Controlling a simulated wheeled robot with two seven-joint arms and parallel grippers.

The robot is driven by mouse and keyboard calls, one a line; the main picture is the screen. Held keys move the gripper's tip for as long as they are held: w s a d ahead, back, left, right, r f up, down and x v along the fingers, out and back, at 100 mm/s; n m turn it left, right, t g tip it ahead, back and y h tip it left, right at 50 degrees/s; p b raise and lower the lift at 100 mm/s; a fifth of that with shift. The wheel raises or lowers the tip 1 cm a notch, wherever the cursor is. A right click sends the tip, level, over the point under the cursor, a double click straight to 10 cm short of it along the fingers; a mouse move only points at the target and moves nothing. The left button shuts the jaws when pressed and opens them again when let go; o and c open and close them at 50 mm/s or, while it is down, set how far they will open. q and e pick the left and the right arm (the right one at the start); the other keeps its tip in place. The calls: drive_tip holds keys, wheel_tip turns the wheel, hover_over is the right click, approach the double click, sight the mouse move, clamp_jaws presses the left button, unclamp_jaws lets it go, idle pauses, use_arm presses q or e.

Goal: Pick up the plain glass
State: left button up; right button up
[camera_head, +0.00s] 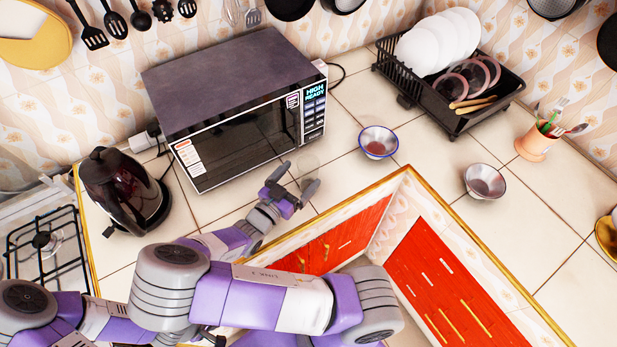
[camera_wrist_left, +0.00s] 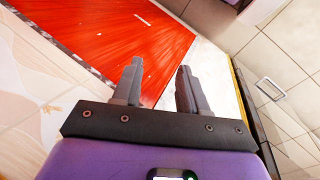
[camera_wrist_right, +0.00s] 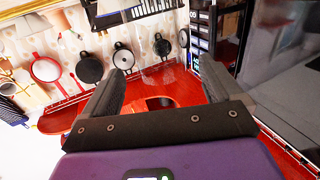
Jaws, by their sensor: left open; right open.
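The plain glass (camera_head: 308,162) is a faint clear shape on the tiled counter, just right of the microwave's front. My right gripper (camera_head: 295,183) is open, with its fingers close to the glass on its near side. I cannot tell whether they touch it. In the right wrist view, my right gripper (camera_wrist_right: 162,80) has its fingers spread wide, and a faint clear shape shows between and beyond them. In the left wrist view, my left gripper (camera_wrist_left: 157,90) is open and empty, away from the counter objects. Its fingers are not visible in the head view.
The microwave (camera_head: 235,100) stands right behind my right gripper. A dark kettle (camera_head: 125,187) is at left. A blue-rimmed bowl (camera_head: 378,142) and a metal bowl (camera_head: 485,181) stand to the right. A dish rack (camera_head: 450,105) is behind them. The counter's gold edge (camera_head: 340,208) runs in front.

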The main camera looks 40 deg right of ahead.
drive_tip(key=x, duration=0.5)
drive_tip(key=shift+a, duration=0.1)
drive_tip(key=shift+r, duration=0.1)
drive_tip(key=c, duration=1.5)
